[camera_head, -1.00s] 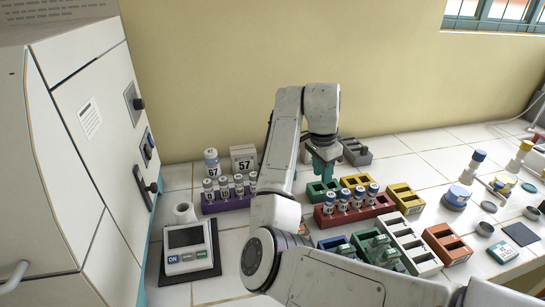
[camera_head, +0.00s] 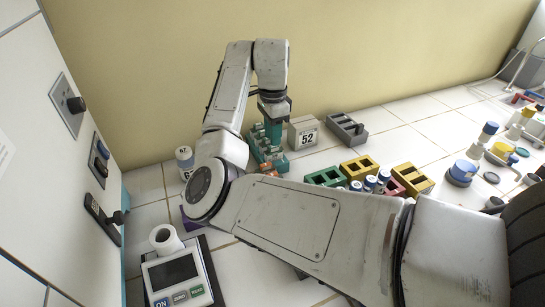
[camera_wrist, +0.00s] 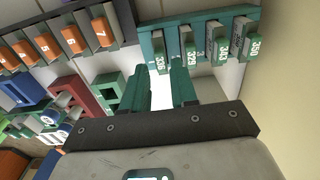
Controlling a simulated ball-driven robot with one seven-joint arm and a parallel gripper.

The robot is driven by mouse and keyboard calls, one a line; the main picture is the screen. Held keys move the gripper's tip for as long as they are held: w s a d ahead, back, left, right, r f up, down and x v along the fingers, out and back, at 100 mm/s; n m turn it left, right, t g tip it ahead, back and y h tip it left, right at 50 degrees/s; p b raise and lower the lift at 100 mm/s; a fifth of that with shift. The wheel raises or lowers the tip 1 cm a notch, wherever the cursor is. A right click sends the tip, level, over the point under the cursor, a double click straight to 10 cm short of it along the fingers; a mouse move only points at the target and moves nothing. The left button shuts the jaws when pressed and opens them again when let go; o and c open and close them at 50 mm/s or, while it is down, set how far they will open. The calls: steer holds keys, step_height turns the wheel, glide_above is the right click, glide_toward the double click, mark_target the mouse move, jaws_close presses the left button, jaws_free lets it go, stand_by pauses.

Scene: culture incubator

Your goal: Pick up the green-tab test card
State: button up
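Several test cards with green tabs stand in a row in a teal rack (camera_head: 280,166). In the wrist view the teal rack (camera_wrist: 202,17) is at the top, and the green-tab cards read roughly 336 (camera_wrist: 160,62), 329 (camera_wrist: 190,57), 343 (camera_wrist: 222,49) and 350 (camera_wrist: 253,45). My gripper (camera_wrist: 160,76) has teal fingers, spread apart with nothing visibly held. Its gap lines up with the card at the left end of the row. In the head view my gripper (camera_head: 271,122) is over the back of the rack and hides part of it.
Orange-tab cards (camera_wrist: 73,39) stand in a dark rack beside the teal one. Green (camera_head: 323,176) and yellow (camera_head: 358,165) blocks, a numbered box (camera_head: 303,133) and a grey block (camera_head: 347,129) are to the right. A device with a display (camera_head: 178,275) is at front left.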

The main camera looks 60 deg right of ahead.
mark_target(274, 150)
steer(key=shift+s+d+f+p, duration=0.1)
steer(key=shift+f+p, duration=0.1)
steer(key=shift+f, duration=1.35)
steer(key=shift+s+d+f+p, duration=0.1)
steer(key=shift+f+p, duration=0.05)
steer(key=shift+f, duration=1.4)
steer(key=shift+c, duration=0.3)
jaws_close()
